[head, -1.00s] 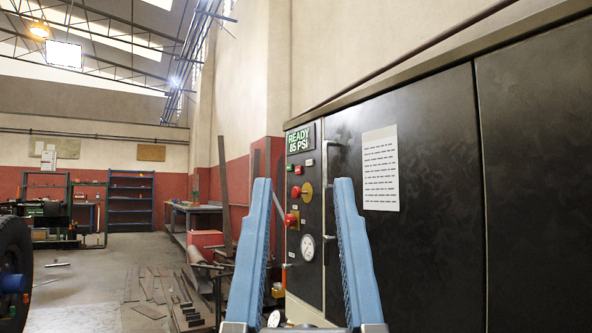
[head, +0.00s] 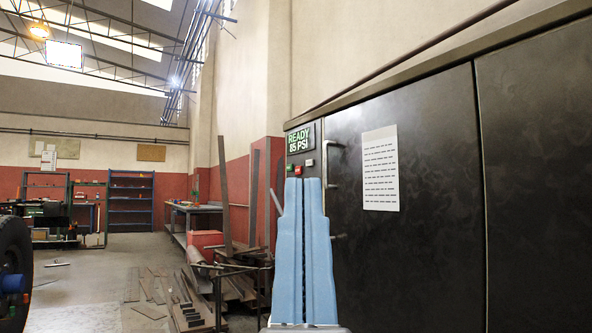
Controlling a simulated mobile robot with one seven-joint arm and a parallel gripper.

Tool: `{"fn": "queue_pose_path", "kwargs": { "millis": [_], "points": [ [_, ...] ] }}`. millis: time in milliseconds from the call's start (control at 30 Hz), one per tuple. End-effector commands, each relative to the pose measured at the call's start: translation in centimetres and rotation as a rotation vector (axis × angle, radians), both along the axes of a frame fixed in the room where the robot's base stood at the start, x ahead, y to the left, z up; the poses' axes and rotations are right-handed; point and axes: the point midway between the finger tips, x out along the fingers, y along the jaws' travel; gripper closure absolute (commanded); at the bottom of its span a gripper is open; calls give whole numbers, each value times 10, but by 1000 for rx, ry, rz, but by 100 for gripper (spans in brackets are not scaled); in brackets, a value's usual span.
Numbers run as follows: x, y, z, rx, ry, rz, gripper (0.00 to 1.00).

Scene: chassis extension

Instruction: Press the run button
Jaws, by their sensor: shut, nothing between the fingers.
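The control panel is on the left edge of the dark cabinet (head: 425,200). A small green button (head: 290,168) and a small red button (head: 298,170) show side by side below the lit display (head: 300,139), which reads "READY 85 PSI". The labels are too small to read, so I cannot tell from lettering which is the run button. My gripper (head: 303,180) has its two blue fingers together with nothing between them. In the picture its tips lie just below the two buttons; contact cannot be told. The fingers hide the lower panel.
A white text sheet (head: 380,168) and a door handle (head: 333,165) are on the cabinet front. Scrap metal (head: 190,300) lies on the floor to the left, near a workbench (head: 195,215). A dark tyre (head: 12,265) stands at the left edge.

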Motion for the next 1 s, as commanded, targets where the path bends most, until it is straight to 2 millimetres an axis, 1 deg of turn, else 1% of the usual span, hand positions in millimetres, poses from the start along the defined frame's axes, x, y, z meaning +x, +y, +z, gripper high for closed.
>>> {"fn": "queue_pose_path", "kwargs": {
  "millis": [833,933,1000],
  "points": [
    [0,0,0,0,0,0,100],
    [0,0,4,0,0,0,100],
    [0,0,10,0,0,0,100]
  ]
}}
